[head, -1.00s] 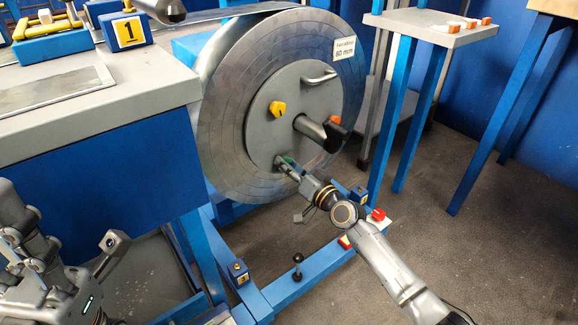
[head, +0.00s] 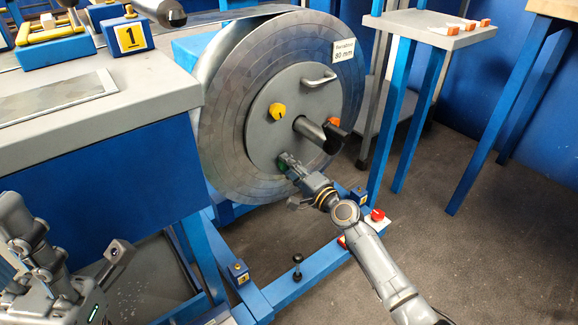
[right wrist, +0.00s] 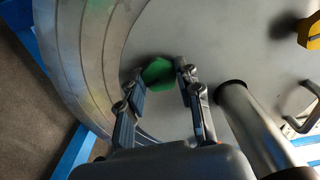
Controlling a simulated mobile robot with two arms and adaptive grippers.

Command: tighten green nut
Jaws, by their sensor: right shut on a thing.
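The green nut (right wrist: 158,72) sits on the grey hub plate of the large metal disc, in the right wrist view between my right gripper's fingertips (right wrist: 157,85). In the head view my right gripper (head: 286,163) is at the lower part of the hub plate and mostly covers the nut; a little green (head: 283,168) shows beside the fingers. The right gripper is shut on the nut. My left gripper (head: 40,240) is at the lower left of the head view, away from the disc; its finger gap is not clear.
A shaft with a dark end (head: 322,132) sticks out of the hub above my right gripper. A yellow knob (head: 277,112) and a metal handle (head: 318,78) are also on the hub. A blue base frame (head: 290,285) with a black lever (head: 297,266) lies below. Blue table legs stand at right.

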